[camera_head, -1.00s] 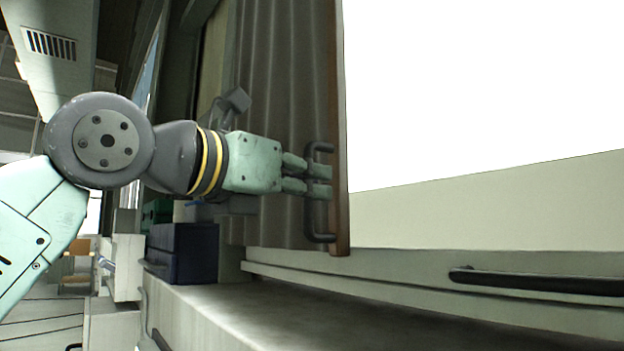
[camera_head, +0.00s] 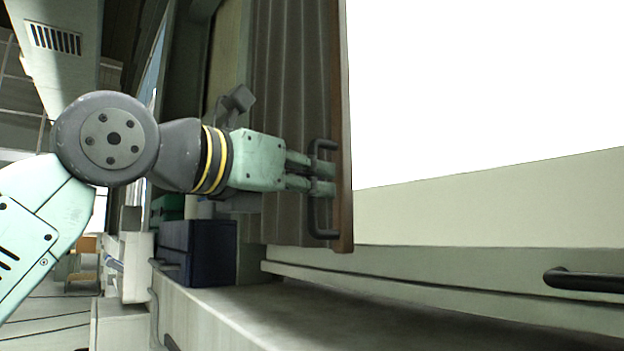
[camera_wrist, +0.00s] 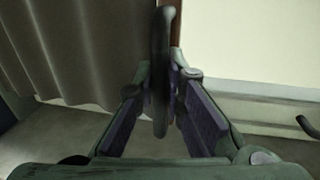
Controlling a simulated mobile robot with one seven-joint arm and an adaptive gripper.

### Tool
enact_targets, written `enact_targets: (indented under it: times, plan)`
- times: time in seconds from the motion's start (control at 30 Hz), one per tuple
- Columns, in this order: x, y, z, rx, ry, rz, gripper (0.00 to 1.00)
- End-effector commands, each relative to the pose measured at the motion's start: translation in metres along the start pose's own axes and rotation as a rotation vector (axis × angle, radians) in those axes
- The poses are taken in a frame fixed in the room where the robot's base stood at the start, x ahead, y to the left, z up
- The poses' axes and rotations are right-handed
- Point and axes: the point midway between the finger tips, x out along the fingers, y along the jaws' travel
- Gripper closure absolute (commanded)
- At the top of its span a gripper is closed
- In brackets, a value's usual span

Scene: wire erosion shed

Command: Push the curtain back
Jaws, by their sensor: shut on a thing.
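The curtain (camera_head: 285,110) is grey-brown and hangs in folds, with a brown wooden edge bar (camera_head: 345,120) along its right side. A dark upright handle (camera_head: 322,232) is fixed to that bar. My gripper (camera_head: 322,175) is shut on the handle at about its middle, reaching in from the left. In the wrist view the handle (camera_wrist: 160,60) stands between the two finger pads, with the curtain (camera_wrist: 75,50) to the left and a pale panel to the right.
Right of the bar is a bright white opening above a pale panel (camera_head: 480,205). A ledge (camera_head: 330,310) runs below, with a black handle (camera_head: 585,281) on the right. A dark blue box (camera_head: 200,252) sits on the left, below my arm.

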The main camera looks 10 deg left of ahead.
Motion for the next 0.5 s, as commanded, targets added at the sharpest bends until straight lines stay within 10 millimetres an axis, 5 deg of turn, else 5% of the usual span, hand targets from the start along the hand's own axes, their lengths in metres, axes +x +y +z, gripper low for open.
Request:
enact_targets:
  times: [0.07,0.1,0.4,0.5]
  plan:
    - [-0.0001,0.0,-0.0003,0.0,0.001,0.0,1.0]
    - [-0.0001,0.0,-0.0003,0.0,0.001,0.0,0.89]
    - [0.0,-0.0004,-0.0002,0.0,0.001,-0.001,0.69]
    - [0.0,-0.0005,-0.0002,0.0,0.001,-0.001,0.69]
